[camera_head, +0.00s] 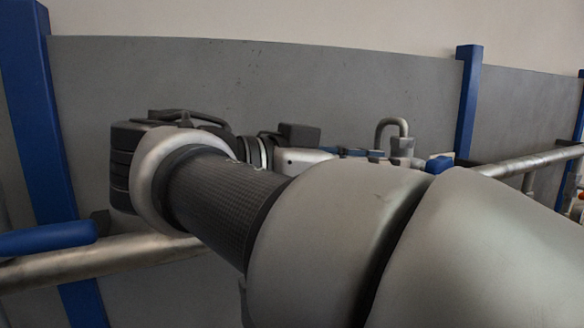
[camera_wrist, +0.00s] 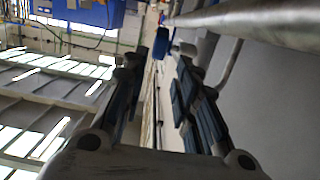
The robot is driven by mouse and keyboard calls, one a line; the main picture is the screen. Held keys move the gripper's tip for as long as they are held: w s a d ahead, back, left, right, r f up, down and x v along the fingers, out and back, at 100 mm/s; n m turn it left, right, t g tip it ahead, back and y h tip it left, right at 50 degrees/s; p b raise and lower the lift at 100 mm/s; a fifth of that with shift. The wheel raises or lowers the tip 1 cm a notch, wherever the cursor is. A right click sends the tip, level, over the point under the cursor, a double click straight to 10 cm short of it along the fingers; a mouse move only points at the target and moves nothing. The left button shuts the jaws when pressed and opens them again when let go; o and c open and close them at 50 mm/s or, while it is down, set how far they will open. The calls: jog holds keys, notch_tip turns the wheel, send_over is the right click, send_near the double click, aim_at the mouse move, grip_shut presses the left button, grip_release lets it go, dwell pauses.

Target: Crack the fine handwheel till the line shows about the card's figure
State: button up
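My gripper (camera_wrist: 160,68) is open in the wrist view, its two dark, blue-padded fingers apart with nothing between them. In the head view my gripper (camera_head: 372,155) is mostly hidden behind my own arm. A small blue part (camera_head: 440,164) shows just beyond the fingers, by the pipe. A blue rounded part (camera_wrist: 184,47) lies ahead of the fingertips in the wrist view, near a pipe. I cannot tell whether either is the fine handwheel. No card and no readable gauge show in either view.
A grey pipe (camera_head: 530,164) runs along the grey wall panel (camera_head: 330,85), with a bent tube (camera_head: 391,128) rising near my gripper. A blue lever (camera_head: 48,238) sits over the left pipe (camera_head: 100,264). Blue posts (camera_head: 468,100) stand along the panel. My arm fills the centre.

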jog(key=v, duration=0.2)
jog(key=shift+s+a, duration=0.1)
jog(key=shift+a, duration=0.2)
dwell(1.0)
